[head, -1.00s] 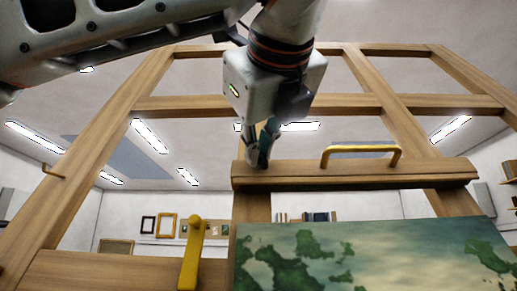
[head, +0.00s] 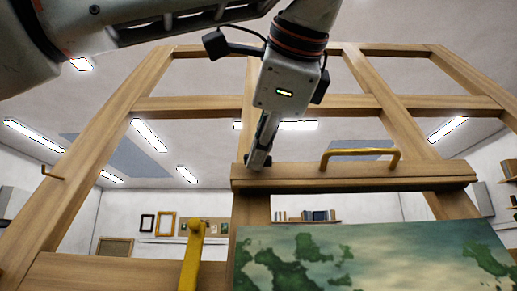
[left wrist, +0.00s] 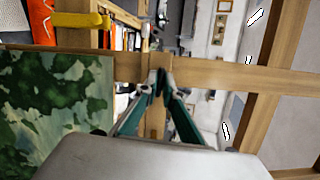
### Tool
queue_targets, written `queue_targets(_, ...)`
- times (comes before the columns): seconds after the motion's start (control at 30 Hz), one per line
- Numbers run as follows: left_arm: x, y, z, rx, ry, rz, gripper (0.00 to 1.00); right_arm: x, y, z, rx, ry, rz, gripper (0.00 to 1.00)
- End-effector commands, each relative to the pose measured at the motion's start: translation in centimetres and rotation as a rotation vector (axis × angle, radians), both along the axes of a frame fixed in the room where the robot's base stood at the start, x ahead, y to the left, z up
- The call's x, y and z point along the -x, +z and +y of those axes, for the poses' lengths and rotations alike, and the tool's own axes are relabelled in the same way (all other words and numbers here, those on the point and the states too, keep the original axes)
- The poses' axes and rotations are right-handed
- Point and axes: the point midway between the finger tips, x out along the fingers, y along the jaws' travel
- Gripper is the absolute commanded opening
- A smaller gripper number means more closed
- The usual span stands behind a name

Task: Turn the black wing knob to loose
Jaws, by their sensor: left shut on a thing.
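My left gripper (head: 258,160) reaches down to the left end of the wooden clamp bar (head: 420,174) on the easel. Its fingers are shut at the top left of that bar. The black wing knob is hidden between the fingertips, with no clear part of it showing. In the left wrist view, the gripper's two teal-lined fingers (left wrist: 160,78) come together at a small dark spot in front of the wooden upright (left wrist: 215,76). My right gripper is not in view.
A brass handle (head: 360,152) stands on the clamp bar, right of my gripper. A green and blue painting (head: 370,260) sits below it. A yellow crank (head: 192,250) stands at lower left. Easel beams (head: 100,150) rise on both sides.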

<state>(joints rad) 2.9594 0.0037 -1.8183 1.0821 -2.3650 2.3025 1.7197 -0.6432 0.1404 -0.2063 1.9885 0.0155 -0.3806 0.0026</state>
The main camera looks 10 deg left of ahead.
Motion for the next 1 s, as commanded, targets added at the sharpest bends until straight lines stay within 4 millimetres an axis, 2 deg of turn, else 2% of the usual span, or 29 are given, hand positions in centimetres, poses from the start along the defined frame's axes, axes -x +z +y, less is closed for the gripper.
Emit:
queue_targets(0.3,-0.01,0.12,0.0,0.098,0.045,-0.023,0.0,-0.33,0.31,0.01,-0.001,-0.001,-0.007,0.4)
queue_targets(0.8,-0.01,0.09,0.01,0.115,0.053,-0.025,0.0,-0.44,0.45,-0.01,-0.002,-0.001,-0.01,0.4)
queue_targets(0.9,-0.02,0.08,0.01,0.115,0.053,-0.025,0.24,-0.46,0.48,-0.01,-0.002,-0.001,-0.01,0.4)
queue_targets(1.0,-0.01,0.07,0.01,0.114,0.052,-0.024,0.24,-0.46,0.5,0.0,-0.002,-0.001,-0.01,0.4)
